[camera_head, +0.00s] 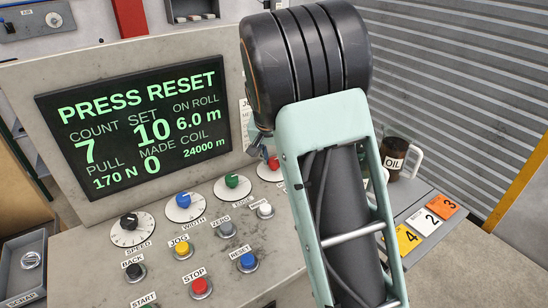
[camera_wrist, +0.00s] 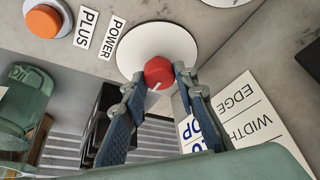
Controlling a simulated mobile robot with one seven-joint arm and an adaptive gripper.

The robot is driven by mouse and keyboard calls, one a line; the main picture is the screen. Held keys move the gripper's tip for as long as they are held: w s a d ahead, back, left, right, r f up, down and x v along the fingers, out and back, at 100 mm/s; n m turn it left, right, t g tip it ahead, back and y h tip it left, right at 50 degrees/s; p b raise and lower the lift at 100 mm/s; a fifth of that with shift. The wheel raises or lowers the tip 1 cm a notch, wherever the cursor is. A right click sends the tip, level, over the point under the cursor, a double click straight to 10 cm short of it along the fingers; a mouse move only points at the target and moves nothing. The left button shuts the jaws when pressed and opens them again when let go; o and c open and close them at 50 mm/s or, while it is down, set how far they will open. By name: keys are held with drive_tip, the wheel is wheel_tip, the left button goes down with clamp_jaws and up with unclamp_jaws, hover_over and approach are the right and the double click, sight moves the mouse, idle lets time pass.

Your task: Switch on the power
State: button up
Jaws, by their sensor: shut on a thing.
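The power knob (camera_wrist: 158,72) is red with a white pointer line and sits on a round white dial plate (camera_wrist: 135,45) beside the label POWER (camera_wrist: 111,38). In the wrist view my gripper (camera_wrist: 161,78) is shut on this red knob, one fingertip on each side. In the head view the red knob (camera_head: 273,163) shows at the panel's right edge, partly hidden by my arm. The screen (camera_head: 140,120) is lit and reads PRESS RESET. The blue RESET button (camera_head: 247,262) is on the lower panel.
Green (camera_head: 231,181), blue (camera_head: 184,200) and black (camera_head: 129,221) knobs stand left of the red one. Below are several push buttons, including a red STOP button (camera_head: 200,287). An oil jug (camera_head: 395,158) stands at the right. An orange button (camera_wrist: 43,21) labelled PLUS is near the power dial.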

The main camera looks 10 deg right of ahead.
idle(0.4)
drive_tip(key=o, duration=1.2)
drive_tip(key=shift+c, duration=0.2)
drive_tip(key=v, duration=1.2)
